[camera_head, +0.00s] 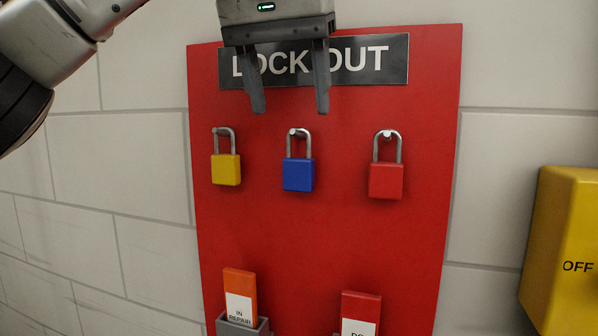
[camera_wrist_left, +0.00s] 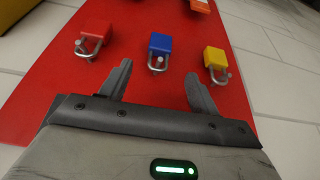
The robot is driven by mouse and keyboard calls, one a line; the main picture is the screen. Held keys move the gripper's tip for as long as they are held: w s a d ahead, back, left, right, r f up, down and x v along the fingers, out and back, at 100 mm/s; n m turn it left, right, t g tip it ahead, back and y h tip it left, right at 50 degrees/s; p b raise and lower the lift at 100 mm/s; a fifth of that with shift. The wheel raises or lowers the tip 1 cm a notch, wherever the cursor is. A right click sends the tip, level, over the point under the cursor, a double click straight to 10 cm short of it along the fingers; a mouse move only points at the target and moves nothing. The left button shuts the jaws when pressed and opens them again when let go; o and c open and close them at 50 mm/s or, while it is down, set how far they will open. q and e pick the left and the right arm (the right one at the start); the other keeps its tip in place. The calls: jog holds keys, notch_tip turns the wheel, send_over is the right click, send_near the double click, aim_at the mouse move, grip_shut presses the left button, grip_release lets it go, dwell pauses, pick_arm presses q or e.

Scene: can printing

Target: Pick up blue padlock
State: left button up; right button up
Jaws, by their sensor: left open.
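The blue padlock (camera_head: 298,174) hangs by its silver shackle on a peg in the middle of the red board (camera_head: 330,240). My left gripper (camera_head: 290,110) is open and empty, fingers pointing down, above the padlocks and in front of the sign. In the left wrist view, the blue padlock (camera_wrist_left: 160,44) lies ahead of and between the open fingers (camera_wrist_left: 158,82), apart from them. My right gripper is in neither view.
A yellow padlock (camera_head: 226,169) hangs left of the blue one, a red padlock (camera_head: 386,180) right. Below are an orange tag (camera_head: 240,290) in a grey holder (camera_head: 240,326) and a red tag (camera_head: 361,305). A yellow box (camera_head: 565,240) marked OFF stands at the right.

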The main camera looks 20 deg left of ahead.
aim_at(297, 158)
pick_arm(q)
jog(key=shift+x, duration=1)
jog(key=shift+w+f, duration=0.15)
jog(key=shift+f, duration=0.3)
jog(key=x, duration=0.5)
jog(key=shift+w+f, duration=0.1)
jog(key=c, duration=1.1)
